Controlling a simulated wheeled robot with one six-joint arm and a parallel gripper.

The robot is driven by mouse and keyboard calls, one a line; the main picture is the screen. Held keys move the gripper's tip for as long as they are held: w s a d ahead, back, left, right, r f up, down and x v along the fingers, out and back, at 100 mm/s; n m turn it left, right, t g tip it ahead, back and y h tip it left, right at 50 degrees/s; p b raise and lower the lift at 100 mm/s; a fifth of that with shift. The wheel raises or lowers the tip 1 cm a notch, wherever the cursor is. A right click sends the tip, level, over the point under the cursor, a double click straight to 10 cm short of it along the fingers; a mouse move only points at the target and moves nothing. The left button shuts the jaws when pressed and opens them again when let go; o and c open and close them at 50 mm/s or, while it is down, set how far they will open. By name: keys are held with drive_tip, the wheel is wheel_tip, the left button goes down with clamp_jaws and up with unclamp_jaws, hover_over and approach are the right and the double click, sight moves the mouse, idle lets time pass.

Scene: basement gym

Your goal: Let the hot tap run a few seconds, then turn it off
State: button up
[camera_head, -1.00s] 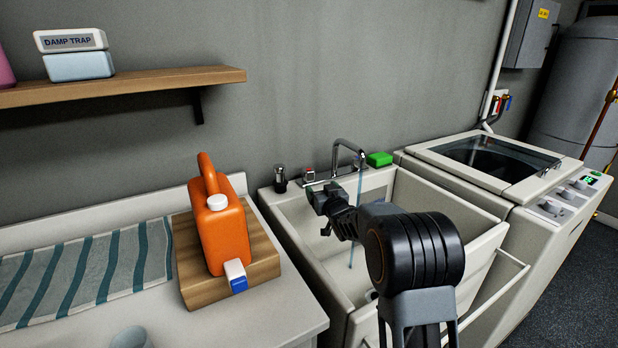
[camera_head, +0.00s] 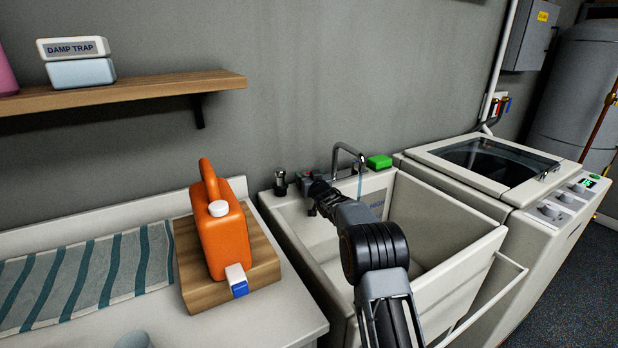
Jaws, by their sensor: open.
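The chrome tap spout (camera_head: 346,150) arches over the back of the pale utility sink (camera_head: 455,225). A thin blue stream of water (camera_head: 360,184) falls from the spout; its lower part is hidden behind my arm. My gripper (camera_head: 306,179) is open at the sink's back left rim, at the spot of the red-marked hot tap handle. The gripper covers most of that handle, and I cannot tell whether it touches it. A dark fitting (camera_head: 280,182) stands just left of the gripper.
A green block (camera_head: 379,161) sits on the rim right of the spout. A washing machine (camera_head: 510,192) adjoins the sink on the right. On the left counter, an orange jug (camera_head: 224,240) stands on a wooden block (camera_head: 197,284) beside a striped towel (camera_head: 88,270).

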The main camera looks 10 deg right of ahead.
drive_tip(key=shift+c, duration=0.3)
